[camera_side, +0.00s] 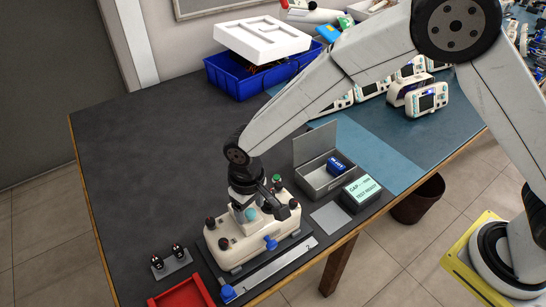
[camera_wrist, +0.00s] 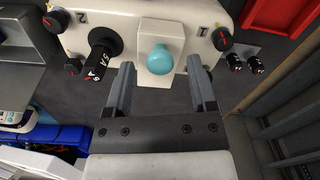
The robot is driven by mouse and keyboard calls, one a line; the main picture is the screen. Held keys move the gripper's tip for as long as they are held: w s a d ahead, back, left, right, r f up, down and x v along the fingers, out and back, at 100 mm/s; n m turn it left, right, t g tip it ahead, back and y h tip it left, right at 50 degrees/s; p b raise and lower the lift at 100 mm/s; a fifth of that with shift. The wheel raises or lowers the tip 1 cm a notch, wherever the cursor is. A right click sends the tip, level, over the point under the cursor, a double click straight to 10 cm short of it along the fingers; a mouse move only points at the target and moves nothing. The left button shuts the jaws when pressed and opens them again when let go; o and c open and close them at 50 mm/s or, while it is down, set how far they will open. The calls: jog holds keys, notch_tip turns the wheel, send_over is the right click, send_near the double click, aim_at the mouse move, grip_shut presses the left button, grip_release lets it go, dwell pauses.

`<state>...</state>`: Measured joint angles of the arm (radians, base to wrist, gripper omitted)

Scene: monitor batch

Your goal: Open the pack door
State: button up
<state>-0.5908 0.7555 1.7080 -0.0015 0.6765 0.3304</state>
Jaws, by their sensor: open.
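A cream device (camera_side: 222,241) with dark knobs stands on the dark bench mat in the side view; its body also shows at the top of the wrist view (camera_wrist: 215,28). A pale block with a rounded teal knob (camera_wrist: 157,58) sticks out from the device; the teal part shows in the side view too (camera_side: 251,213). My gripper (camera_wrist: 160,72) is open, its two grey fingers on either side of that block, apart from it as far as I can tell. I cannot make out which part is the pack door, or whether it is open.
An open grey metal box (camera_side: 314,178) holds a blue pack (camera_side: 337,165). A dark green-topped box (camera_side: 361,194) stands beside it. A red tray (camera_side: 182,294) lies at the near edge. A blue crate (camera_side: 238,81) stands behind. The mat's left half is clear.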

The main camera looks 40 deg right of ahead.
jog(key=shift+f, duration=0.1)
grip_shut()
dwell(1.4)
